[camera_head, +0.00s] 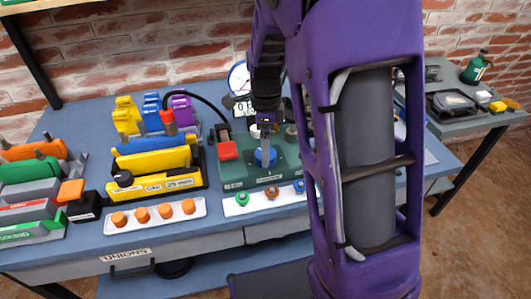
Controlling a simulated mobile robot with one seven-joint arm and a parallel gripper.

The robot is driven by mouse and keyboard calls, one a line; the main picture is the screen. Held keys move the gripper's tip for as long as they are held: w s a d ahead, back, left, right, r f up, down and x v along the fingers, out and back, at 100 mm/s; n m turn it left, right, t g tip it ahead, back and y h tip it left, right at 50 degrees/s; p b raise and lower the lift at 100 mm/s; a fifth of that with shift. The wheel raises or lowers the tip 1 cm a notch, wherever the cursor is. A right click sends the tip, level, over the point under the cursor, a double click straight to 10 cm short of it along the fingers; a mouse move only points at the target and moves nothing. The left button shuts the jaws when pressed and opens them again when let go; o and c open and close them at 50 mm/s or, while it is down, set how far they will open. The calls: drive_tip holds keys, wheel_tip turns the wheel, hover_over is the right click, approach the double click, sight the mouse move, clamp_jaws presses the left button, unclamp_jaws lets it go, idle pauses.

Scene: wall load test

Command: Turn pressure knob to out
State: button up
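A dark green unit (236,173) sits on the blue bench in the middle of the view. A round blue knob (259,157) is on its top, and a red square block or button (228,150) is on its left. No readable label shows which part is the pressure knob. A white-faced gauge (239,78) stands behind the unit. My gripper (266,152) points down over the blue knob, its tip at or just in front of it. It covers part of the knob, and I cannot tell contact or finger opening. The knob's pointer direction is not readable.
A yellow device (155,186) with a black knob and a white tray of orange caps (155,215) lie to the left. A white strip with coloured rings (240,205) lies in front of the unit. My purple arm hides the bench's right part.

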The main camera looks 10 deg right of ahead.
drive_tip(key=shift+f, duration=1.1)
drive_tip(key=c, duration=1.4)
drive_tip(key=shift+o, duration=0.2)
